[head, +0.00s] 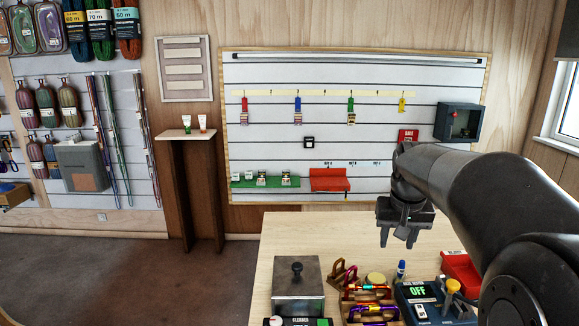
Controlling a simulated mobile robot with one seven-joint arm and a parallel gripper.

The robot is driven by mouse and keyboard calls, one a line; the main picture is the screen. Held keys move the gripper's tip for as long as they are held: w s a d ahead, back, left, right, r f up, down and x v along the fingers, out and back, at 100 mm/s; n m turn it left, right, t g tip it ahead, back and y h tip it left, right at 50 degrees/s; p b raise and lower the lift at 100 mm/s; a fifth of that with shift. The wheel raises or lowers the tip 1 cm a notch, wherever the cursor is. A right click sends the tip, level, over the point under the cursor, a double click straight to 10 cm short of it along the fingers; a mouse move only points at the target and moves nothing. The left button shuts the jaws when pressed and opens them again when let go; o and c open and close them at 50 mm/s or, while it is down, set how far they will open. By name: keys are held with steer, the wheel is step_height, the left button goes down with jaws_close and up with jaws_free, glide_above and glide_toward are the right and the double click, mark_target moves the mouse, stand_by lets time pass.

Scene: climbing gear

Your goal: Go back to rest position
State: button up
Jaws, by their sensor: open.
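My gripper (398,238) hangs at the end of my arm, to the right of the picture's middle, with its fingers pointing down above the wooden table (300,236). Its jaws are apart and I see nothing between them. It is apart from the things on the table, which stand nearer in the picture. My arm reaches in from the right edge and hides part of the wall and the table's right side.
A metal box with a black knob (297,287), carabiners (368,292), a blue marker (401,269), a device reading OFF (418,292) and a red bin (462,268) crowd the table's near side. The table's far left is clear. A slatted wall panel (330,100) stands behind.

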steer(key=s+a+f+n+t, duration=0.1)
steer(key=s+a, duration=0.3)
steer(key=s, duration=0.8)
steer(key=s+a+f+n+t, duration=0.1)
steer(key=s+a+f, duration=0.3)
steer(key=s, duration=0.8)
steer(key=shift+s+a+f+t+y, duration=0.15)
steer(key=shift+s+a+t+y, duration=0.2)
steer(key=shift+a, duration=0.4)
